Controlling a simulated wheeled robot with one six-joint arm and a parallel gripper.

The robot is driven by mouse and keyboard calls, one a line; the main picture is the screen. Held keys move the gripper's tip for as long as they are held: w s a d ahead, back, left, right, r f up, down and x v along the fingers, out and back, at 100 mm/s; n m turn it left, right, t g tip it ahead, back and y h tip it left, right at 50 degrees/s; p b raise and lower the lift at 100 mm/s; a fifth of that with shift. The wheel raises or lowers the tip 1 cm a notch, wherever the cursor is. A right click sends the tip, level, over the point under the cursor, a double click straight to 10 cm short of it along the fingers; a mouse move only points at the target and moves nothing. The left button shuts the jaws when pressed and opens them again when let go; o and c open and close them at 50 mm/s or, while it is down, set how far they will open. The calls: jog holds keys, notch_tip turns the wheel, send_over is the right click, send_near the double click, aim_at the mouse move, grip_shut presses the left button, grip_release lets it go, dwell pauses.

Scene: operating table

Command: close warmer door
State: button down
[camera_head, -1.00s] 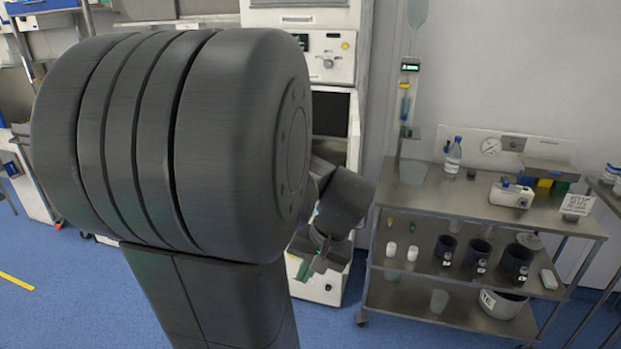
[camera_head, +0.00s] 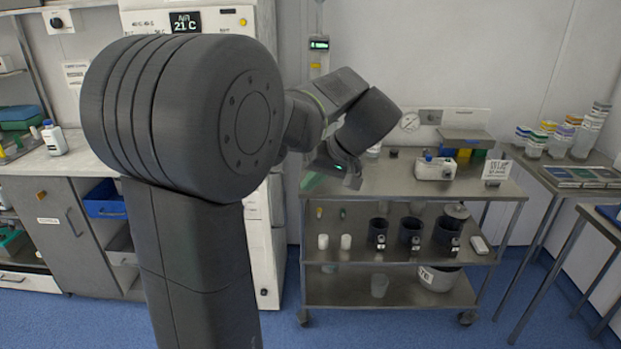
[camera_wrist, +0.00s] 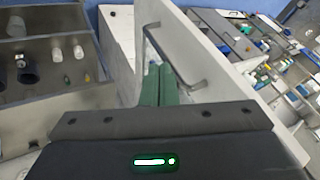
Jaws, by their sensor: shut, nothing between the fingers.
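The warmer is the tall white cabinet (camera_head: 265,235) with a 21 C display, largely hidden behind my arm in the head view. In the wrist view a white door panel (camera_wrist: 215,62) with a grey bar handle (camera_wrist: 176,60) stands slanted just ahead of my gripper. My gripper's green fingers (camera_wrist: 161,84) are shut and empty, beside the panel and below the handle. I cannot tell whether they touch it. In the head view my gripper (camera_head: 312,180) is right of the cabinet, near the trolley's left end. How far the door stands open is hidden there.
A steel trolley (camera_head: 400,185) with a white device (camera_head: 435,168) on top and several dark cups on its shelf stands close right of the cabinet. A counter with a white bottle (camera_head: 54,138) is at left. Blue floor (camera_head: 400,335) is clear in front.

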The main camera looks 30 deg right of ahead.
jog(key=w+a+f, duration=0.5)
jog(key=shift+a+p, duration=0.3)
jog(key=shift+p, duration=0.15)
